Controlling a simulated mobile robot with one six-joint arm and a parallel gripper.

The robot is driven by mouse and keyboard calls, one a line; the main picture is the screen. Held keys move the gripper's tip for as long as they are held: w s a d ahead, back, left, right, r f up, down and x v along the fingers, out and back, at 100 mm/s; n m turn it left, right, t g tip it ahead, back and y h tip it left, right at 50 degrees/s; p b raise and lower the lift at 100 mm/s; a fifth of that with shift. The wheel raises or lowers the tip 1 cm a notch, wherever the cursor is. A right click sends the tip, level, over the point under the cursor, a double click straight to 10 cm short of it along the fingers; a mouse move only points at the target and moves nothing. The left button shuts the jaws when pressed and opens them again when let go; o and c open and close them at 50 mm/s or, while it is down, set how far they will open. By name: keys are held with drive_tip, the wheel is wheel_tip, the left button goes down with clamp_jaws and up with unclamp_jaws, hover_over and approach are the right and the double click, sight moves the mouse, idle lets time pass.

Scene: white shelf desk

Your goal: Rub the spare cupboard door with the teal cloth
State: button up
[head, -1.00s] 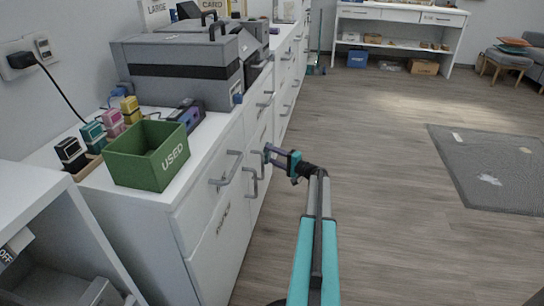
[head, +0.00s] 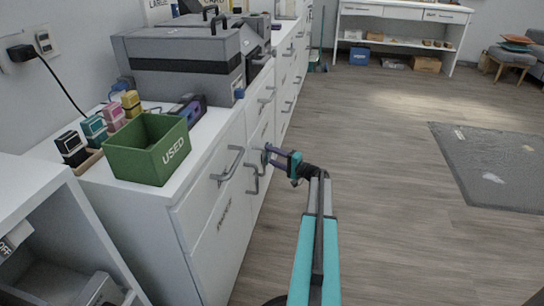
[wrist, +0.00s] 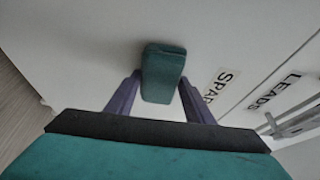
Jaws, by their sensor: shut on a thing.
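The teal cloth (wrist: 163,72) is a folded pad between the purple fingers of my gripper (wrist: 160,98) in the wrist view. My gripper is shut on it. Behind it is the white spare cupboard door (wrist: 85,50), with a label reading "SPAR" (wrist: 222,82) to the right of the cloth and cut off by the finger. The cloth is at or very close to the door face; I cannot tell if it touches. In the head view my gripper (head: 268,153) is beside the cabinet fronts, near the handles.
A "LEADS" label (wrist: 272,92) and a metal handle (wrist: 295,122) lie right of the spare label. Bar handles (head: 228,164) stick out from the cabinet fronts. A green "USED" bin (head: 148,150) and a grey case (head: 180,68) stand on top.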

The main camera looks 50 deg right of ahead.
sight(269, 159)
drive_tip(key=shift+a, duration=0.15)
drive_tip(key=shift+s+a+b, duration=0.45)
drive_tip(key=shift+s+a, duration=0.55)
drive_tip(key=shift+a, duration=0.25)
drive_tip(key=shift+s+a+b, duration=0.25)
drive_tip(key=shift+s+a, duration=0.15)
drive_tip(key=shift+a, duration=0.35)
drive_tip(key=shift+s+a+b, duration=0.2)
drive_tip(key=shift+s+a, duration=0.15)
drive_tip(key=shift+a, duration=0.4)
drive_tip(key=shift+s+d, duration=0.1)
drive_tip(key=shift+s+d, duration=0.5)
drive_tip(key=shift+s, duration=0.3)
drive_tip(key=shift+s+d, duration=0.55)
drive_tip(key=shift+s, duration=0.3)
drive_tip(key=shift+s+d, duration=0.5)
drive_tip(key=shift+s, duration=0.3)
drive_tip(key=shift+s+d, duration=0.1)
